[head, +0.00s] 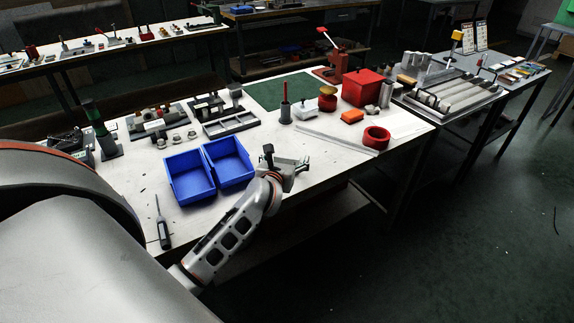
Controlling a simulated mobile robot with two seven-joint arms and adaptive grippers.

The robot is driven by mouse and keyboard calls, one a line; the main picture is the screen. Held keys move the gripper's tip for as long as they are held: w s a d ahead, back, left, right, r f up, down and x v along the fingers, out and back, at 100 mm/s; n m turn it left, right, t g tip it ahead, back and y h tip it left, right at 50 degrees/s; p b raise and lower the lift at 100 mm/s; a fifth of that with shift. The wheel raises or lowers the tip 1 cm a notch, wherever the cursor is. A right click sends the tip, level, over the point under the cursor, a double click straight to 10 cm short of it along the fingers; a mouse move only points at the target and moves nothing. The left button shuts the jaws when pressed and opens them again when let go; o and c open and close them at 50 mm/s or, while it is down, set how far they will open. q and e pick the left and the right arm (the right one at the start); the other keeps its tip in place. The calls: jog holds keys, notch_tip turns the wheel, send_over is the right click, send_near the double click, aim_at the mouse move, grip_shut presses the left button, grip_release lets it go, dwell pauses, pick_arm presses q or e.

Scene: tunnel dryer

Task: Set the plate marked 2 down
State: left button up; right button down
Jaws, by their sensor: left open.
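My left gripper (287,158) is over the front edge of the white workbench (310,185), just right of the blue bins. Its fingers are spread apart and I see nothing held between them. I cannot make out a plate marked 2 anywhere in the head view; no number is readable at this distance. My right gripper is not in view.
Two blue bins (193,195) stand left of the gripper. A screwdriver (163,230) lies near the front left. A red ring (376,138), an orange block (352,116) and a red box (362,88) stand to the right. The green mat (275,94) looks mostly bare.

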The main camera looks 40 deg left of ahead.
pick_arm(q)
jog(key=shift+w+a, duration=0.1)
jog(key=shift+w, duration=0.05)
jog(key=c, duration=1.4)
jog(key=shift+r, duration=0.15)
